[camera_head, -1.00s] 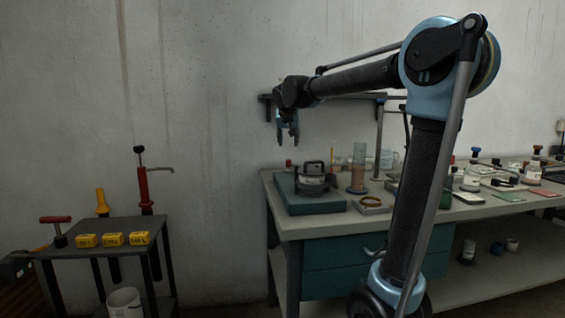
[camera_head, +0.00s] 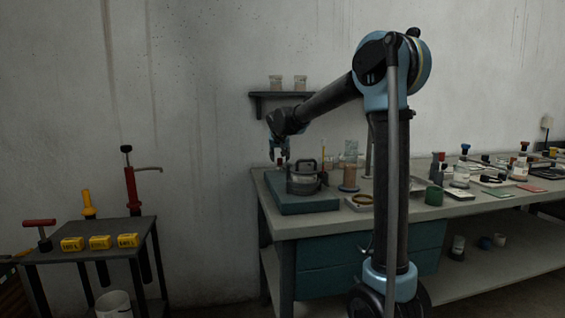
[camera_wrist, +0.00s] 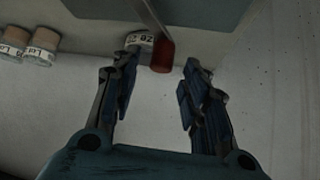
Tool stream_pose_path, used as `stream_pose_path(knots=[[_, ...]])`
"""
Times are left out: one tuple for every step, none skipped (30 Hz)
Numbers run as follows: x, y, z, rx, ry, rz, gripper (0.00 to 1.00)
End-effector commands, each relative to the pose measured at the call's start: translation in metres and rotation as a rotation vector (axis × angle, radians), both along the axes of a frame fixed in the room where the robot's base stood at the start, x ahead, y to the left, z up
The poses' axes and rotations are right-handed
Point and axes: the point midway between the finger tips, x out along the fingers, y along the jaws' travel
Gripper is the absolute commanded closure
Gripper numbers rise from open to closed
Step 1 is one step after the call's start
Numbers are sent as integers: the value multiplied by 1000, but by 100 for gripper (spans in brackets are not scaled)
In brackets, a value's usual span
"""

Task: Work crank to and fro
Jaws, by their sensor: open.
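The crank shows in the wrist view as a grey bar with a red cylindrical knob (camera_wrist: 162,56) at its end. The knob lies just beyond my fingertips, roughly centred between their lines. In the head view a dark round device with a hoop handle (camera_head: 303,180) stands on a blue-green base (camera_head: 318,205) at the bench's left end. A small red spot at its left seems to be the knob. My gripper (camera_head: 279,158) is there, pointing down, and its open, empty fingers (camera_wrist: 158,82) also show in the wrist view. I cannot tell whether they touch the knob.
A wall shelf (camera_head: 277,95) with two glasses is above my gripper. Bottles, a ring in a tray (camera_head: 362,202) and other small items fill the bench rightward. A dark side table (camera_head: 95,245) stands at left.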

Motion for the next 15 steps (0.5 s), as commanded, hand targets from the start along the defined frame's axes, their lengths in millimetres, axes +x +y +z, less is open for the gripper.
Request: stream_pose_path(knots=[[6, 0, -5, -1, 0, -1, 59], [8, 0, -7, 0, 0, 0, 59], [11, 1, -10, 0, 0, 0, 59], [13, 1, -12, 1, 0, -1, 59], [15, 1, -14, 1, 0, -1, 59], [17, 1, -17, 1, 0, -1, 59], [18, 1, -18, 1, 0, -1, 59], [19, 1, -19, 1, 0, -1, 59], [21, 1, -20, 1, 0, -1, 59], [21, 1, -21, 1, 0, -1, 59], [22, 1, -21, 1, 0, -1, 59], [22, 1, -22, 1, 0, -1, 59], [22, 1, -22, 1, 0, -1, 59], [23, 0, -23, 1, 0, -1, 59], [23, 0, -23, 1, 0, -1, 59]])
